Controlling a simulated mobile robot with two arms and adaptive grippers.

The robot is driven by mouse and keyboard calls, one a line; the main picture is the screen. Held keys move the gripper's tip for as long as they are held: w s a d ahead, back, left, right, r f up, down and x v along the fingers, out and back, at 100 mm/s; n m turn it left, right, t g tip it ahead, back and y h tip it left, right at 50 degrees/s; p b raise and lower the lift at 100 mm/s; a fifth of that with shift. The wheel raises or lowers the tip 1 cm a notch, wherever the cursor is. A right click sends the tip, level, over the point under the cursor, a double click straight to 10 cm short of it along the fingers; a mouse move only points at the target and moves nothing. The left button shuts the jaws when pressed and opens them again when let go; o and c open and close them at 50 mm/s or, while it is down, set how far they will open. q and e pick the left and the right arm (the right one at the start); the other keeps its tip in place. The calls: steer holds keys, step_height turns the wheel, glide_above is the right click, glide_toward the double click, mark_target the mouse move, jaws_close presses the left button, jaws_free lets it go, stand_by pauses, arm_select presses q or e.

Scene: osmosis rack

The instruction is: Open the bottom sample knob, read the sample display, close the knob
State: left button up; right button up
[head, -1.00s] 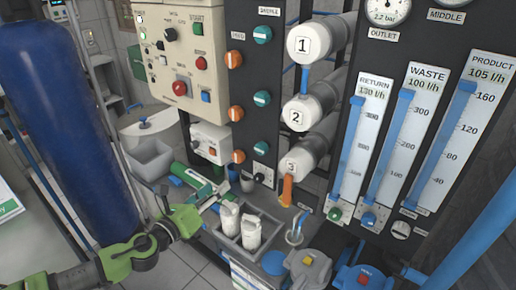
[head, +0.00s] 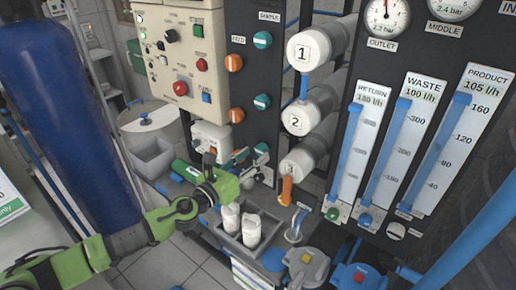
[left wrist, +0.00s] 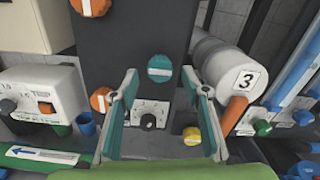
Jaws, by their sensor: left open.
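The bottom teal knob (head: 262,102) is on the dark panel, under another teal knob (head: 262,40) and the SAMPLE label. In the left wrist view the bottom teal knob (left wrist: 160,68) has a horizontal white bar and appears between the fingertips, beyond them. My left gripper (head: 250,153) is open and empty, below that knob in the head view; its two teal fingers also frame the panel in the left wrist view (left wrist: 160,85). I cannot pick out a display marked as the sample one. My right gripper is not in view.
Orange knobs (head: 236,115) stand left of the teal ones. A small black knob on a white plate (left wrist: 148,117) sits below. Cylinder 3 (head: 300,163) and an orange handle (head: 286,190) are close on the right. A white box (head: 210,136) is on the left, a bottle tray (head: 232,241) below.

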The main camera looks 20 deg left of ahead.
mark_target(260, 149)
arm_select(q)
steer(key=shift+x, duration=1.5)
steer(key=c, duration=1.1)
